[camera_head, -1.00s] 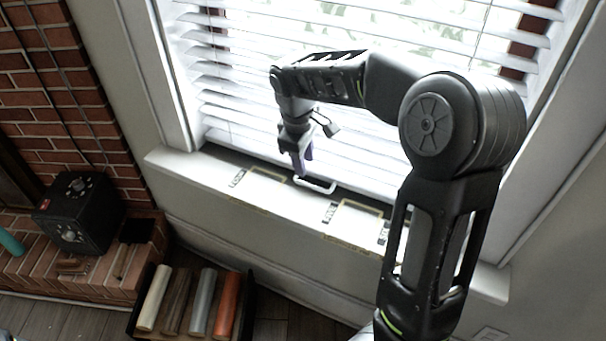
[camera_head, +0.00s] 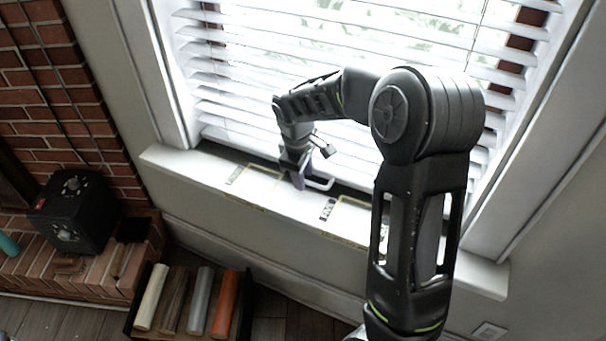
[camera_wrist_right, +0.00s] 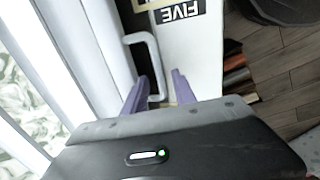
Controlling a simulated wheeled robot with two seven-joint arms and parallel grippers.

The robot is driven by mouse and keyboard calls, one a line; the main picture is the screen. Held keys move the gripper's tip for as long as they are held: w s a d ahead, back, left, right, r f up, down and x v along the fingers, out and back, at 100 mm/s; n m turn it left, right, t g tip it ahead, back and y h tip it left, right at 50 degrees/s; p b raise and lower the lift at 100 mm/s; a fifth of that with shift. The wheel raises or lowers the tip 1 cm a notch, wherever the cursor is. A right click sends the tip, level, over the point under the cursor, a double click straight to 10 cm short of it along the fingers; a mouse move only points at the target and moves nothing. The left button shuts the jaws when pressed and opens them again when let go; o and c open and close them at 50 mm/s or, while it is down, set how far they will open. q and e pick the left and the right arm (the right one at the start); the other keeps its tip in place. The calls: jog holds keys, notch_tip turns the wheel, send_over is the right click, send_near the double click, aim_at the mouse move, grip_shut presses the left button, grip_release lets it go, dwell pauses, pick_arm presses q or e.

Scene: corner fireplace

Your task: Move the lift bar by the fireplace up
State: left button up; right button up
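The lift bar (camera_head: 321,184) is a white U-shaped handle at the bottom of the window blinds, just above the sill. In the right wrist view the lift bar (camera_wrist_right: 153,62) runs down toward my right gripper (camera_wrist_right: 160,90). Its two purple fingers are apart, with the near end of the bar between them; I cannot tell whether they touch it. In the head view my right gripper (camera_head: 293,179) points down at the bar's left end, partly hiding it. The brick fireplace (camera_head: 70,95) is at the left. My left gripper is not in view.
The white window sill (camera_head: 200,175) carries taped outlines and printed labels, one reading FIVE (camera_wrist_right: 180,14). A black box (camera_head: 72,212) stands on the brick hearth. A crate with several coloured rolls (camera_head: 197,300) is on the floor below the sill.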

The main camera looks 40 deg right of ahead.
jog(key=shift+c, duration=0.4)
grip_shut()
dwell(0.9)
